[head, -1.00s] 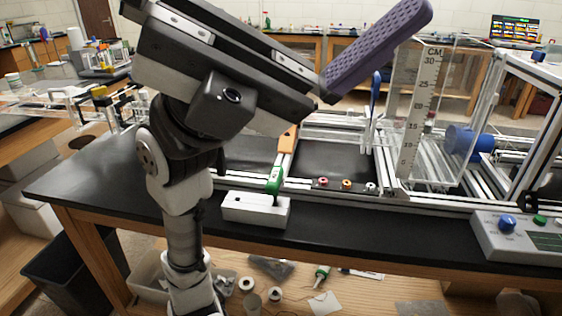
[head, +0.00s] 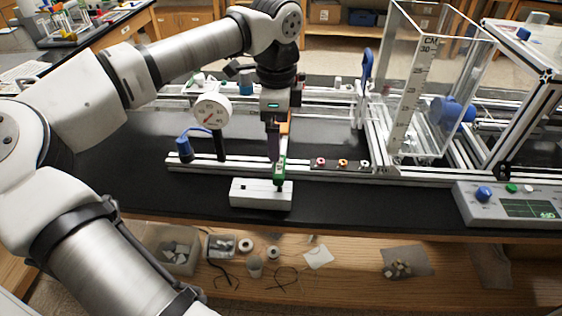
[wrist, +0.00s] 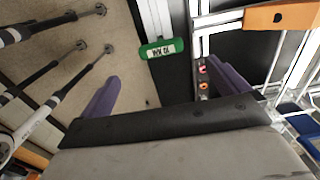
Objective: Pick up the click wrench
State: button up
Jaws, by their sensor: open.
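A green-headed tool (head: 279,173), which I take to be the click wrench, stands at the white block (head: 262,193) near the bench's front edge. In the wrist view a green label (wrist: 162,50) with small white lettering lies between and beyond my fingers. My gripper (head: 273,158) points down just above and beside the green part, and partly covers it in the head view. Its purple fingers are apart with nothing between them in the wrist view (wrist: 166,92). I cannot tell whether a finger touches the tool.
An orange piece (head: 284,128) is just behind my gripper. A round dial gauge (head: 212,112) stands to the left. Small coloured knobs (head: 342,163) sit on the rail to the right. A clear box with a scale (head: 425,90) and a control panel (head: 510,205) stand further right.

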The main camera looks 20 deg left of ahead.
aim_at(278, 166)
notch_tip(278, 166, down, 8)
jog(key=b, duration=0.4)
jog(key=shift+f, duration=0.15)
jog(key=f, duration=0.2)
jog(key=f+b, duration=0.1)
jog(key=f, duration=0.2)
jog(key=shift+w+d+f, duration=0.1)
jog(key=shift+d+f, duration=0.1)
jog(key=shift+f, duration=0.1)
jog(key=c, duration=0.9)
jog(key=shift+c, duration=0.6)
jog(key=shift+r, duration=0.15)
notch_tip(278, 166, up, 10)
jog(key=p, duration=0.3)
jog(key=shift+p, duration=0.35)
